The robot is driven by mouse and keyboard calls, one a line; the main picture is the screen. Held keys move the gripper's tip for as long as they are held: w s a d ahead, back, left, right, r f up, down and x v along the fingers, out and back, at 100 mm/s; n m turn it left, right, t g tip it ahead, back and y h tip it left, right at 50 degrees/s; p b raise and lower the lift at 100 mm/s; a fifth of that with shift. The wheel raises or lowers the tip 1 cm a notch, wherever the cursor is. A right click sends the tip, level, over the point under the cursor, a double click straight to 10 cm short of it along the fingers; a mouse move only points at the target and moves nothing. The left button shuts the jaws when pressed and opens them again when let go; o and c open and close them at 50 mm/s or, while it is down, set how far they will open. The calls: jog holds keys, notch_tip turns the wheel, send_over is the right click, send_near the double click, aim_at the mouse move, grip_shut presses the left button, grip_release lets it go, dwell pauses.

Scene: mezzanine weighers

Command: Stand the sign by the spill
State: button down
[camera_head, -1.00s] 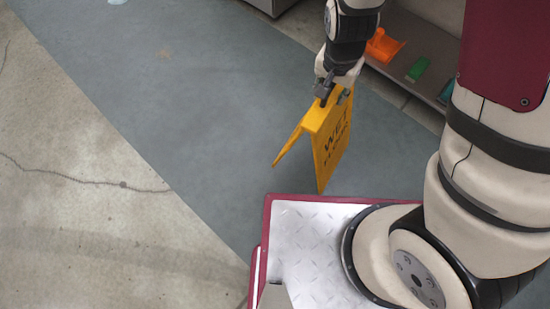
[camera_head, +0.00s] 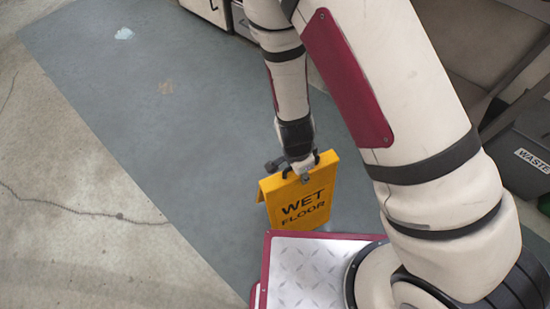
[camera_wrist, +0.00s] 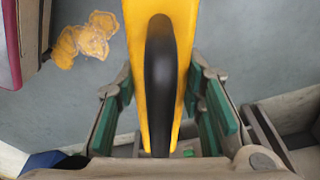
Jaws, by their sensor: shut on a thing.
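The yellow WET FLOOR sign (camera_head: 297,200) hangs from my gripper (camera_head: 299,172), just beyond my base. It is roughly upright, its lettered face towards the head camera, its panels slightly apart at the left edge. In the wrist view my green-padded gripper (camera_wrist: 160,95) is shut on the sign's black handle (camera_wrist: 160,70). Whether its feet touch the floor is hidden. A pale bluish patch (camera_head: 124,33) and a faint brownish patch (camera_head: 166,88) lie on the grey floor. An orange-yellow patch (camera_wrist: 88,38) shows in the wrist view. I cannot tell which patch is the spill.
The grey floor strip (camera_head: 130,110) left of the sign is clear. Cracked concrete (camera_head: 60,220) lies further left. White cabinets (camera_head: 210,10) stand at the back. A dark WASTE bin (camera_head: 525,160) stands at the right. My arm hides much of the floor beyond.

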jog(key=w+a+f+b, duration=0.4)
jog(key=w+a, duration=0.3)
jog(key=w, duration=0.2)
jog(key=shift+a+f+b, duration=0.3)
jog(key=shift+f, duration=0.1)
jog(key=c, duration=1.1)
grip_release()
jog(key=shift+o, duration=0.2)
notch_tip(320, 180, up, 12)
jog(key=a+p, duration=0.1)
jog(key=p, duration=0.4)
jog(key=shift+s+a, duration=0.25)
jog(key=shift+s, duration=0.2)
